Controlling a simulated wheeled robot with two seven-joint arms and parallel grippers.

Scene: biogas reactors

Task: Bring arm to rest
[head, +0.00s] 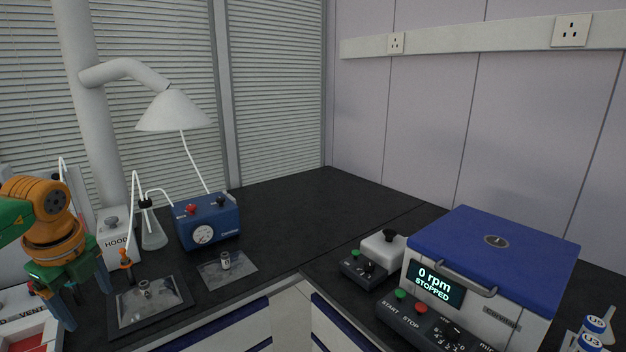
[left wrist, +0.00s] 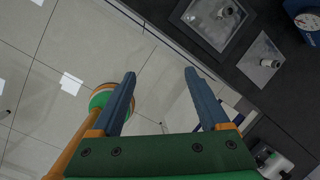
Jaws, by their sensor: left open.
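My left gripper (head: 86,297) comes in from the left edge in the head view, with an orange and green wrist and blue fingers. It hangs at the left part of the black bench, beside a dark square tray (head: 150,303). In the left wrist view the two blue fingers of my left gripper (left wrist: 160,77) are spread apart with nothing between them. Pale floor tiles (left wrist: 70,50) show behind the fingers. My right gripper is in neither view.
A small metal piece (head: 145,288) sits on the tray. A blue gauge box (head: 208,222), a flask (head: 152,232) and a white hood (head: 175,112) are behind. A blue-lidded centrifuge (head: 490,260) reads 0 rpm, right. The bench's back middle is clear.

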